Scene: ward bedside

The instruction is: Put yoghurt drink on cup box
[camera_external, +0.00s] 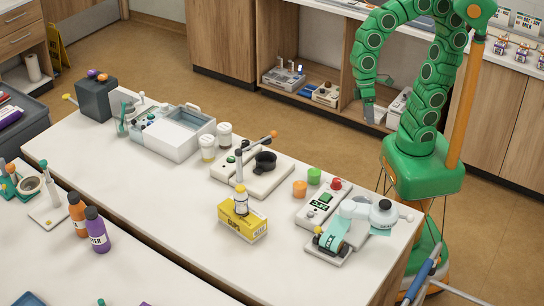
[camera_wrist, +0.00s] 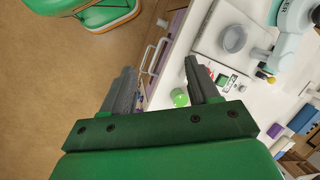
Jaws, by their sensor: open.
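The yellow cup box (camera_external: 232,224) lies on the white counter near its front middle. My gripper (camera_external: 370,112) is raised at the upper right, beyond the far edge of the counter and well away from the box and bottle. In the wrist view my gripper (camera_wrist: 160,72) has its fingers apart with nothing between them. I cannot make out the bottle or box in that view.
Behind the box stands a white device with a black bowl (camera_external: 265,161). The counter left of the box is clear.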

